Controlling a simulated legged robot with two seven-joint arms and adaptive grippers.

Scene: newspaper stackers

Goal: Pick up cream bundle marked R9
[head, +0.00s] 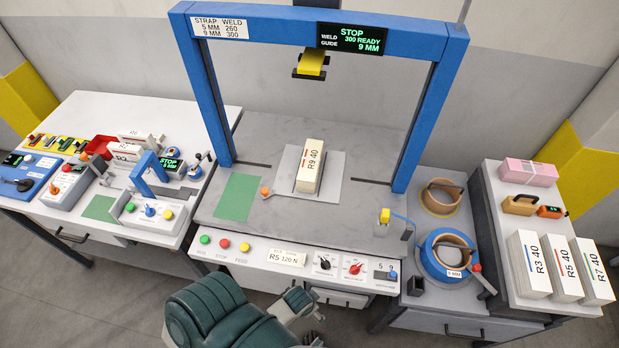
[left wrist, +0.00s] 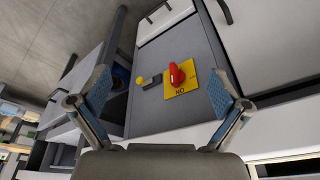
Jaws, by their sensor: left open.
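The cream bundle marked R9 40 (head: 311,165) lies in the head view on a light grey plate (head: 336,186), on the grey bench top under the blue frame. It is tilted slightly in the picture, and its label faces up. My left gripper (left wrist: 160,88) shows in the left wrist view, open and empty with its blue-padded fingers wide apart. It faces a grey panel with a red knob (left wrist: 177,75) on a yellow plate, and the bundle is not in that view. I see no fingers of my right gripper.
The blue frame (head: 202,90) stands around the bundle, with a yellow head (head: 312,64) above it. Bundles R3 (head: 530,264), R5 (head: 562,268) and R7 (head: 592,270) stand at right. A green ribbed shape (head: 215,315) fills the bottom foreground. Bench top beside the plate is largely clear.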

